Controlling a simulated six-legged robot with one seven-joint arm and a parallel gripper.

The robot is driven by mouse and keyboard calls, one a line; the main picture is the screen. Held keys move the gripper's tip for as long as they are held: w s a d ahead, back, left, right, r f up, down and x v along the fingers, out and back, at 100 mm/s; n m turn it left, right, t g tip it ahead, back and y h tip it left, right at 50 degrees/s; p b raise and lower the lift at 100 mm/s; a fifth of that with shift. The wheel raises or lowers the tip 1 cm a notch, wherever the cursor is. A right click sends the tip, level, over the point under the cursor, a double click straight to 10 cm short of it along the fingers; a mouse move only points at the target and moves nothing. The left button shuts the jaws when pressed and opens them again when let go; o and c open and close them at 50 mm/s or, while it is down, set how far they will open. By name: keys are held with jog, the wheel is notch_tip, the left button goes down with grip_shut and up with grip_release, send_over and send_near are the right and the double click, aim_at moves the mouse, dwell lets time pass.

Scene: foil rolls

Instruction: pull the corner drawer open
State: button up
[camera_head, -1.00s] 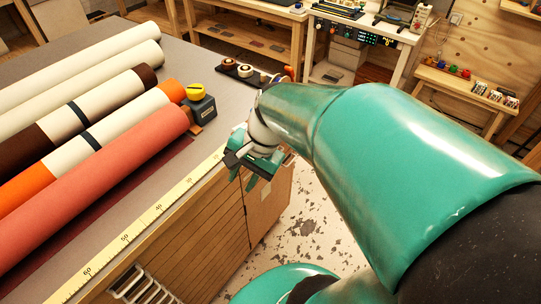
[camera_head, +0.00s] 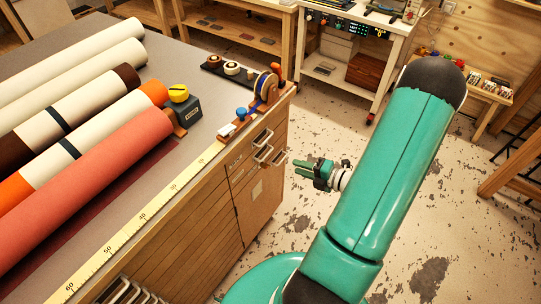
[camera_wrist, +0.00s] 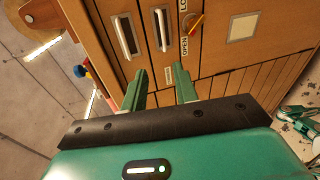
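The wooden cabinet's corner end has small drawers with pale metal handles; one handle (camera_head: 262,138) shows near the top corner in the head view. In the wrist view two handles, one at left (camera_wrist: 126,37) and one at right (camera_wrist: 162,30), sit on drawer fronts that look closed. I cannot tell which front is the corner drawer. A turn knob (camera_wrist: 194,23) with LOCK and OPEN lettering is beside them. My gripper (camera_head: 304,168) is out over the floor, right of the cabinet, fingers towards it. In the wrist view its fingers (camera_wrist: 160,88) are apart and empty, short of the handles.
The bench top (camera_head: 190,45) carries several foil rolls, a coral one (camera_head: 85,175) nearest, a yellow-topped block (camera_head: 180,105) and a tape dispenser (camera_head: 262,90). A ruler (camera_head: 130,225) runs along its edge. The floor (camera_head: 320,115) between bench and back table is clear.

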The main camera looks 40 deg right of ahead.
jog(key=w+a+f, duration=0.1)
jog(key=w+f, duration=0.1)
jog(key=w, duration=0.4)
jog(key=w+a+f+m, duration=0.1)
jog(key=w+a, duration=0.1)
jog(key=w, duration=0.4)
jog(key=shift+w+a+f+t+h, duration=0.2)
jog(key=shift+a+f+t+h, duration=0.1)
jog(key=shift+f+h, duration=0.1)
grip_shut()
